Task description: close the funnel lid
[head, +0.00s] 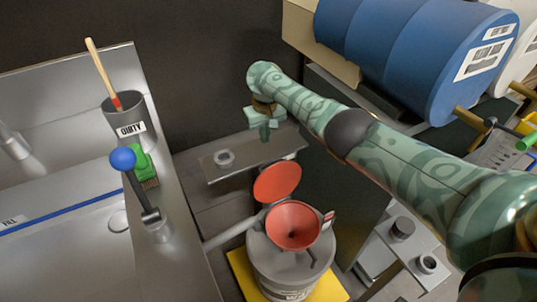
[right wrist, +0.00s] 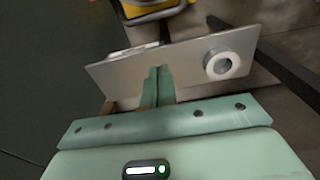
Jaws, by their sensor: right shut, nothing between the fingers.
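A red funnel (head: 292,226) sits on top of a grey drum (head: 290,268) in the lower middle of the head view. Its round red lid (head: 277,181) stands raised at the funnel's far side, so the funnel mouth is uncovered. My right gripper (head: 265,133) is beyond and above the lid, apart from it, over the back shelf. In the right wrist view its fingers (right wrist: 157,86) are together with nothing between them. The funnel and lid do not show in the right wrist view. My left gripper is not in view.
A sink with a blue-knobbed lever (head: 123,159) is at left. Blue barrels (head: 400,45) are at upper right. The drum stands on a yellow base (head: 240,272).

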